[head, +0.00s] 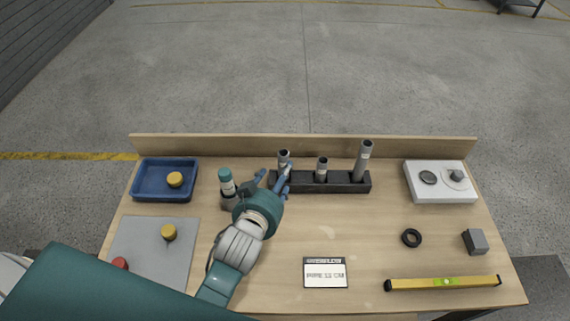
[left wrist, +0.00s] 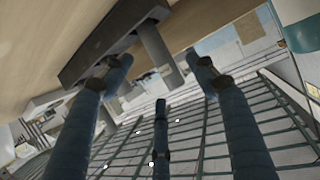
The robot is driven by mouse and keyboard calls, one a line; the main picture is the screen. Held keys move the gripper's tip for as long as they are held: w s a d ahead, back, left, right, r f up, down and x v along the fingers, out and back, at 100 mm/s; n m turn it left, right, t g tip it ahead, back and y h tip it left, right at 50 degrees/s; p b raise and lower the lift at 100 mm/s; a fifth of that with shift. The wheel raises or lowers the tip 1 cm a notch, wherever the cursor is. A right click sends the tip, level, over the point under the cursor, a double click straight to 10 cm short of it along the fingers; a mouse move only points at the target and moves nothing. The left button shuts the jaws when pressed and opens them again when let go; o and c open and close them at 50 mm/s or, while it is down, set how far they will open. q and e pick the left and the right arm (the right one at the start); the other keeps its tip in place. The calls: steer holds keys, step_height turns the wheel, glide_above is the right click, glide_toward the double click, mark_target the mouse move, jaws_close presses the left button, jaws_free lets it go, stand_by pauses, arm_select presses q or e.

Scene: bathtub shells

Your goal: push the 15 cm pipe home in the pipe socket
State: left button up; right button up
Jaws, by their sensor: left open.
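A black socket block (head: 342,188) stands along the back of the table and holds three grey pipes: a left pipe (head: 284,157), a short middle pipe (head: 321,168) and a tall right pipe (head: 363,158), which leans slightly. I cannot tell which one is the 15 cm pipe or how deep each sits. My left gripper (head: 274,179) is open at the left end of the block, with a blue finger in front of the left pipe. In the left wrist view its blue fingers (left wrist: 160,95) are spread, with the dark block (left wrist: 105,38) and pipes (left wrist: 155,45) beyond. My right gripper is out of view.
A teal-capped bottle (head: 226,182) stands close left of the gripper. A blue tray (head: 150,194), a grey mat (head: 135,240), a card (head: 325,273), a yellow level (head: 443,283), a black ring (head: 411,238), a grey block (head: 475,242) and a white box (head: 437,190) lie around.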

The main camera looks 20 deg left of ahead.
arm_select(q)
steer(key=p+x, duration=0.2)
steer(key=x, duration=0.5)
steer(key=shift+w+d+f, duration=0.1)
steer(key=shift+w+f, duration=0.1)
steer(key=shift+w, duration=0.15)
steer(key=c, duration=1.3)
steer(key=shift+r, duration=0.15)
